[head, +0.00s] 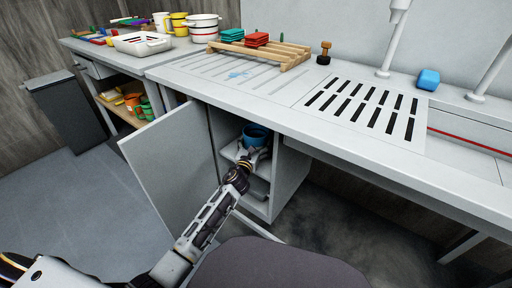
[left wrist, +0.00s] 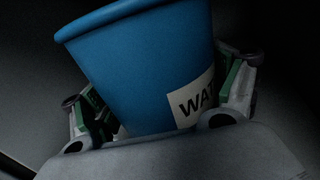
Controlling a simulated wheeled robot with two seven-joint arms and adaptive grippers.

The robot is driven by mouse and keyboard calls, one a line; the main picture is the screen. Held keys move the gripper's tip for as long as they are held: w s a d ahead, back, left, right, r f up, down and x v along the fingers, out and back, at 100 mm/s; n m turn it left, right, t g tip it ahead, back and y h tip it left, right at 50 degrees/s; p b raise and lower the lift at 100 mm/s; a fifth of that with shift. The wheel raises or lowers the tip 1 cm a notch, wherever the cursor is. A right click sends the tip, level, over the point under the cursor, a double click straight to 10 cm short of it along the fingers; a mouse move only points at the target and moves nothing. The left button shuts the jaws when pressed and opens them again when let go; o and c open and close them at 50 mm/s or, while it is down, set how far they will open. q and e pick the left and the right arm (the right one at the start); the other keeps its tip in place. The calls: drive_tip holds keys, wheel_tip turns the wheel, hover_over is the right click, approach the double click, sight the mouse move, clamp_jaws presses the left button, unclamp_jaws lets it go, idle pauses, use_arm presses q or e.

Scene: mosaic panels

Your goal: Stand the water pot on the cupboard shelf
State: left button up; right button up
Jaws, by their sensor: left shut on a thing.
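The water pot (head: 256,134) is a blue pot inside the open cupboard under the counter. In the left wrist view the blue pot (left wrist: 140,70) fills the middle, with part of a white label reading "WAT". My left gripper (head: 250,155) reaches into the cupboard and is shut on the pot, with a finger on each side of it in the left wrist view (left wrist: 165,110). The pot is at the cupboard shelf (head: 231,150); whether its base touches the shelf is hidden. The pot looks slightly tilted in the wrist view. My right gripper is not in view.
The cupboard door (head: 170,165) stands open to the left of my arm. The counter (head: 300,105) overhangs the cupboard, carrying a wooden rack (head: 262,52), a blue block (head: 428,79) and a slotted panel. A white basket (head: 142,43) and several pots stand at the back left.

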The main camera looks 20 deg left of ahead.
use_arm(q)
drive_tip(key=shift+f, duration=0.25)
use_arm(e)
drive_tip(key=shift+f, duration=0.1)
use_arm(q)
drive_tip(key=o, duration=1.2)
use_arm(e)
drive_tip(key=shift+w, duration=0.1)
use_arm(q)
drive_tip(key=shift+r, duration=0.15)
drive_tip(key=shift+s+p, duration=0.35)
drive_tip(key=shift+s, duration=0.8)
drive_tip(key=shift+s+p, duration=0.45)
drive_tip(key=shift+s, duration=2.8)
drive_tip(key=s, duration=0.3)
drive_tip(key=shift+s+a+p, duration=0.1)
drive_tip(key=shift+p, duration=0.25)
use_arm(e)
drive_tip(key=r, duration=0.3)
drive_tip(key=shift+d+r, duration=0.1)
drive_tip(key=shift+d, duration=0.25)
